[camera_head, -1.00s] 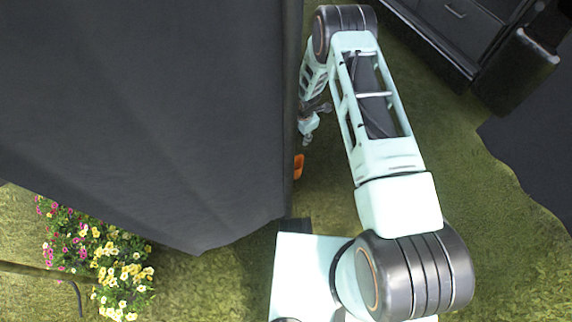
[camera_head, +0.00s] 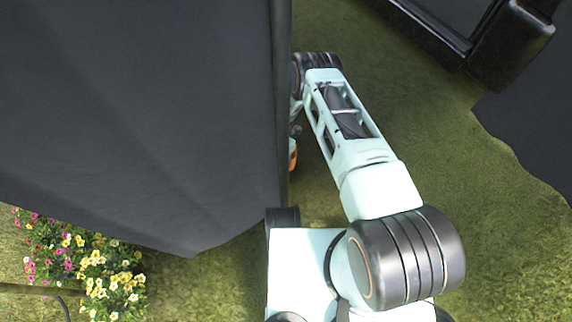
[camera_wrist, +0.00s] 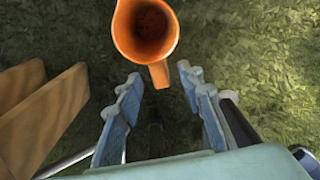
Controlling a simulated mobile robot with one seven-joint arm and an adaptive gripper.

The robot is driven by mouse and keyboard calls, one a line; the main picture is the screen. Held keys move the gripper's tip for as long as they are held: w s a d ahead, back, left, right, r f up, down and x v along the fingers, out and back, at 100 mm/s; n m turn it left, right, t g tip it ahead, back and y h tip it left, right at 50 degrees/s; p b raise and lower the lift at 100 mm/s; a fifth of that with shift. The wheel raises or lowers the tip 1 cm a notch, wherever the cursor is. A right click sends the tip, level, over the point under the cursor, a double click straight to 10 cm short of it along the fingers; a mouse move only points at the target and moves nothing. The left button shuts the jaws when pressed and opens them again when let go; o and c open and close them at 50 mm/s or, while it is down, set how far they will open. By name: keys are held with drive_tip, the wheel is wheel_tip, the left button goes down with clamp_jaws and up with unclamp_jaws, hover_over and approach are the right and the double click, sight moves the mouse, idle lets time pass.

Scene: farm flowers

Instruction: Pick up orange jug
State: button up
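The orange jug (camera_wrist: 128,42) stands on the grass at the top of the wrist view, its open mouth toward the camera. Its handle (camera_wrist: 159,74) points down toward the space between my fingertips. My gripper (camera_wrist: 159,78) is open, with one finger on each side of the handle's line. I cannot tell whether a finger touches it. In the head view only a sliver of the orange jug (camera_head: 292,156) shows beside the dark panel, and my gripper is mostly hidden there.
A large dark panel (camera_head: 140,110) fills the left of the head view, close beside my arm. Wooden boards (camera_wrist: 40,115) lie left of my gripper. Flowers (camera_head: 85,265) grow at lower left. Dark furniture (camera_head: 500,45) stands at upper right. Grass is clear right of my arm.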

wheel_tip(320, 180, down, 2)
drive_tip(key=shift+f+b, duration=0.25)
drive_tip(key=shift+b, duration=0.05)
clamp_jaws()
drive_tip(key=shift+r, duration=0.2)
